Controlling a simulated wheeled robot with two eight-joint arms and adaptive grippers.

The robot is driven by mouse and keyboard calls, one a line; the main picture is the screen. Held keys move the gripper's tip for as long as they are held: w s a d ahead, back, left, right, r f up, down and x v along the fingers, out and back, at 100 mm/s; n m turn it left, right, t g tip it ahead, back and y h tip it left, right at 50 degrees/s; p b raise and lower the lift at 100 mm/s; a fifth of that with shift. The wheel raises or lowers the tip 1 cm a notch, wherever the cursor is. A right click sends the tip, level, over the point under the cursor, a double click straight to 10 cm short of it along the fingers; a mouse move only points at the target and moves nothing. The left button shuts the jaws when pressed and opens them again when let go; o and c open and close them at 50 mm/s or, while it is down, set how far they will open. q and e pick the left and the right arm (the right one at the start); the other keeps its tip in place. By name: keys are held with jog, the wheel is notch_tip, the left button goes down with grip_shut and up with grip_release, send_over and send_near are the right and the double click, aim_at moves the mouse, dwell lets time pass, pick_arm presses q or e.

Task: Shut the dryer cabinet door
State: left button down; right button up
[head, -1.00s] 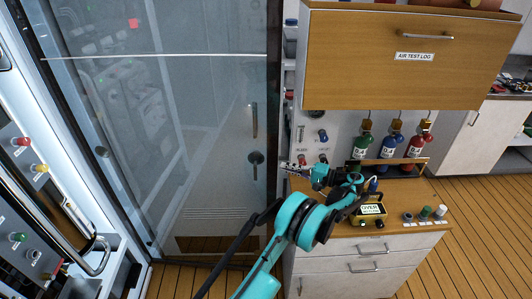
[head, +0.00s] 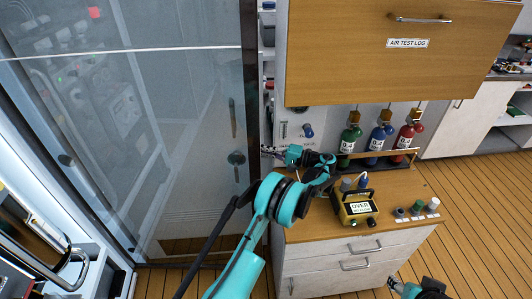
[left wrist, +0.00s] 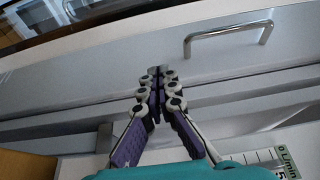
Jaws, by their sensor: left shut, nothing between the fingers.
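A tall glass door (head: 150,110) with a dark right edge fills the left of the head view; it appears to be the dryer cabinet door. My left gripper (head: 266,152) is just right of that edge, shut and empty; contact is unclear. The left wrist view shows its closed fingers (left wrist: 157,72) before a pale grey panel with a metal handle (left wrist: 228,38). My right gripper (head: 394,284) is partly in view at bottom right, apart from the door.
A wood-topped drawer unit (head: 350,255) stands right of the door, with a yellow meter (head: 357,207) and several caps on it. Green, blue and red bottles (head: 381,137) stand behind. A wooden "AIR TEST LOG" drawer (head: 400,65) overhangs them. Wood floor is clear at right.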

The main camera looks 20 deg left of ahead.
aim_at(247, 154)
pick_arm(q)
jog(key=s+a+b, duration=0.2)
jog(key=s+a, duration=0.2)
jog(key=shift+s+f, duration=0.1)
dwell(0.6)
